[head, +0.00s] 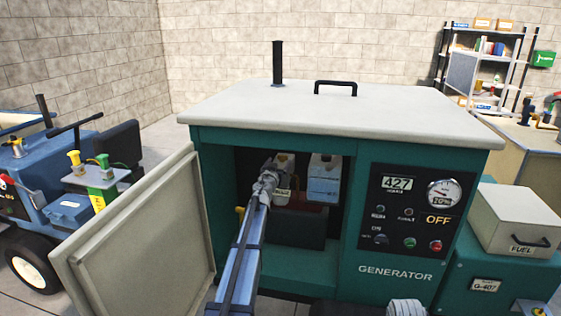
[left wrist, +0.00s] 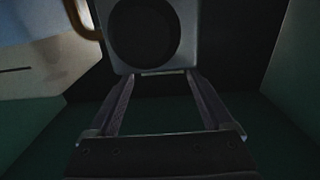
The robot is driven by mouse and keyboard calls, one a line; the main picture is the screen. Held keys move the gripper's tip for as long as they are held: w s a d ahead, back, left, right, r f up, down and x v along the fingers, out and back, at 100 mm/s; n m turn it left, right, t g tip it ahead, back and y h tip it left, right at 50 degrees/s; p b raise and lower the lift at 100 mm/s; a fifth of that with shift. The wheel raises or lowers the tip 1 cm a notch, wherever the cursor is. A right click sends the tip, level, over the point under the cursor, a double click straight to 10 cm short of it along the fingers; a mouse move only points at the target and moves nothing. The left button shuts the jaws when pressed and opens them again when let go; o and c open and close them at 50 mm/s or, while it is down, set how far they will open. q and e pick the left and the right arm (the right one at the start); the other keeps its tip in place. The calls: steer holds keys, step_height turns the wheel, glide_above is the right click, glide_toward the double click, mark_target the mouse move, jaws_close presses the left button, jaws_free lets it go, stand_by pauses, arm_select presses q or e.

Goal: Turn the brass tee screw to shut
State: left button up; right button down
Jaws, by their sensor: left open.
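I cannot make out the brass tee screw for certain in either view. A small yellow piece (head: 240,211) shows at the left inside the generator's open compartment, partly behind my arm. In the left wrist view a brass-coloured curved tube (left wrist: 84,22) shows at the top left, beside a pale block with a dark round face (left wrist: 146,35). My left gripper (head: 268,178) reaches into the compartment, in front of a white container. In the left wrist view its fingers (left wrist: 160,80) are apart, with nothing seen between them, below the block.
The generator's cabinet door (head: 135,240) stands open at the left. The control panel (head: 416,212) reads OFF. A fuel box (head: 516,220) is at the right.

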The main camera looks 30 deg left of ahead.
arm_select(q)
steer(key=v, duration=0.4)
stand_by(0.3)
steer(key=s+d+f+g+y+p, duration=0.1)
steer(key=s+d+f+g+p, duration=0.3)
steer(key=s+d, duration=0.7)
steer(key=s+d+f+g+y+p, duration=0.15)
steer(key=s+d+f+g, duration=0.35)
steer(key=s+d, duration=0.6)
steer(key=s+d+f+m+g+h+p, duration=0.1)
steer(key=s+d+m+g+h+p, duration=0.1)
steer(key=s+d, duration=0.7)
steer(key=s+d+f+m+g+h+p, duration=0.1)
steer(key=s+d+f+m+g+h, duration=0.1)
steer(key=s+d+g, duration=0.4)
steer(key=s+d+m+h, duration=0.1)
steer(key=s+d+m, duration=0.1)
steer(key=s+d, duration=0.2)
steer(key=shift+s+f+g+p, duration=0.3)
steer(key=shift+s+g+p, duration=0.1)
steer(key=shift+s, duration=1.45)
steer(key=shift+c, duration=0.2)
